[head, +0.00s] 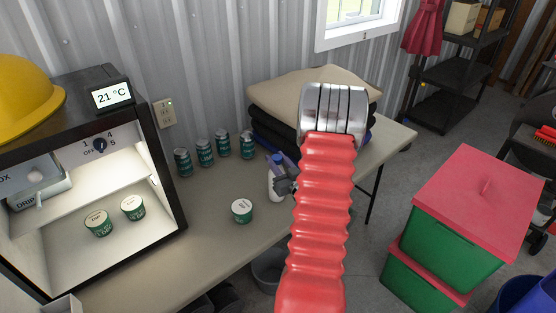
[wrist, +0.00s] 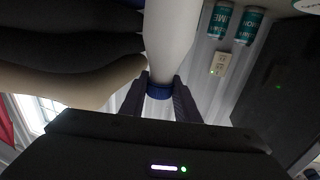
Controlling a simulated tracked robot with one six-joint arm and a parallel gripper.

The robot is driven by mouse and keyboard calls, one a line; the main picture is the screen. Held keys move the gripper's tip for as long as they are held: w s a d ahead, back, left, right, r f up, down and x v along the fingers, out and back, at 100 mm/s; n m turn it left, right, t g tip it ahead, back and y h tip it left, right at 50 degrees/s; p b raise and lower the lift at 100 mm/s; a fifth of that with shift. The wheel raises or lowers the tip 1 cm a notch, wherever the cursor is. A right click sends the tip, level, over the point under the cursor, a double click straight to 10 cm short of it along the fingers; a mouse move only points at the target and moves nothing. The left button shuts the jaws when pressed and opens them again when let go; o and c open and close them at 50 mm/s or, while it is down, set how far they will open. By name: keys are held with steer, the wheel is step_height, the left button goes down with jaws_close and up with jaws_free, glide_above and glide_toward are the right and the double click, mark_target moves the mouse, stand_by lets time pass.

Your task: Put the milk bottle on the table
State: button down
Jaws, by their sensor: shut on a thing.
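The milk bottle (head: 272,192) is white with a blue cap and is upright over the table (head: 215,250) in the head view. My gripper (head: 281,178) is shut on it near the cap. In the wrist view, which is upside down, the fingers (wrist: 159,95) flank the blue cap and neck, and the white body (wrist: 170,35) runs up out of frame. I cannot tell whether the bottle's base touches the table. My red arm hides part of the table to the right of the bottle.
Several green cans (head: 205,152) stand along the wall. A tub (head: 242,211) is left of the bottle. Folded blankets (head: 280,95) lie behind it. An open lit fridge (head: 165,215) is at the left. Green bins with red lids (head: 450,235) stand on the floor right.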

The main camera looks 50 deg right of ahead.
steer(key=c, duration=1.4)
jaws_free()
steer(key=shift+o, duration=0.2)
steer(key=v, duration=1.2)
steer(key=shift+w+r, duration=0.1)
steer(key=shift+w, duration=0.05)
